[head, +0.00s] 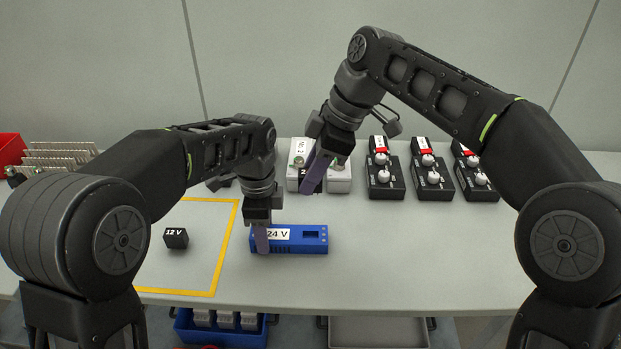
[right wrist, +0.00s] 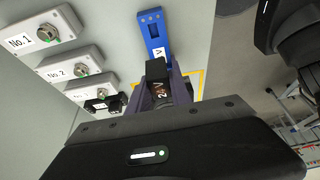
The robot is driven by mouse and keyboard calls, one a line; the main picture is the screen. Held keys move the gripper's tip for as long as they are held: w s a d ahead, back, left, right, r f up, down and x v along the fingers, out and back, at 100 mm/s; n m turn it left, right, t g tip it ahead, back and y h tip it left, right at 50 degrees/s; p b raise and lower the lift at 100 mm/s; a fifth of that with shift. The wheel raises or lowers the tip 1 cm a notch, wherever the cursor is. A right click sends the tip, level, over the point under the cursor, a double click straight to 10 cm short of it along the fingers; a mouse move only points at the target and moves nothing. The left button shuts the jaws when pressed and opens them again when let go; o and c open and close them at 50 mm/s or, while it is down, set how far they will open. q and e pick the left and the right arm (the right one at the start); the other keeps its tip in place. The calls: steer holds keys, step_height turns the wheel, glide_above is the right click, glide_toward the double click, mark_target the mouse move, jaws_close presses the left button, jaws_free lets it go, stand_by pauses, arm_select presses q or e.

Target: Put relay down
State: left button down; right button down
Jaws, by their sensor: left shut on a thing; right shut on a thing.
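My right gripper (head: 308,186) is raised in front of the white boxes, and the relay is hard to make out there in the head view. In the right wrist view my right gripper (right wrist: 162,95) is shut on a black relay (right wrist: 157,72) marked 24 V. A blue block (head: 310,241) with a 24 V label and a small recess lies on the table; it also shows in the right wrist view (right wrist: 152,25). My left gripper (head: 261,240) is shut on the left end of the blue block. A black relay marked 12 V (head: 176,239) stands inside the yellow outline (head: 222,250).
White numbered boxes (head: 339,182) stand behind my right gripper. Three black boxes with knobs (head: 384,180) stand to their right. A rack of boards (head: 58,158) and a red bin (head: 10,149) are at the far left. The table's right front is clear.

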steer(key=shift+r, duration=0.35)
stand_by(0.3)
